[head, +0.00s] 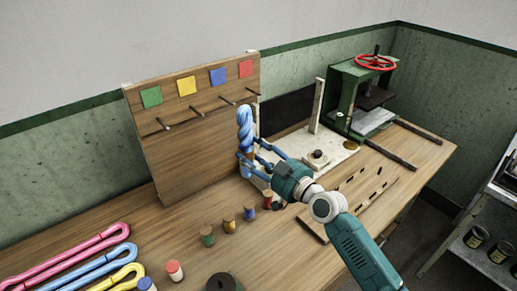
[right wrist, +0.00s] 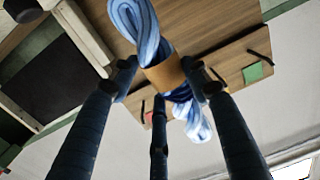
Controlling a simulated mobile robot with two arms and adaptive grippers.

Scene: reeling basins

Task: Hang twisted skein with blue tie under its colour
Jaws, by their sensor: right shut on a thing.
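A twisted skein (head: 245,128), pale blue and white, stands upright in front of the peg board's right end. It also shows in the right wrist view (right wrist: 138,28), with a tan band (right wrist: 165,74) round its middle; I see no clear blue tie. My right gripper (head: 247,160) is shut on the skein at the band. The peg board (head: 178,165) has green (head: 151,97), yellow (head: 187,86), blue (head: 217,76) and red (head: 245,69) squares, with a peg below each. The blue square's peg (head: 228,99) is bare, left of the skein's top. My left gripper is out of view.
Pink (head: 75,256), blue (head: 85,270) and yellow (head: 120,281) looped skeins lie front left on the table. Several small spools (head: 207,237) stand in front of the board. A green press (head: 352,92) and a pale base with a post (head: 316,105) stand right of it.

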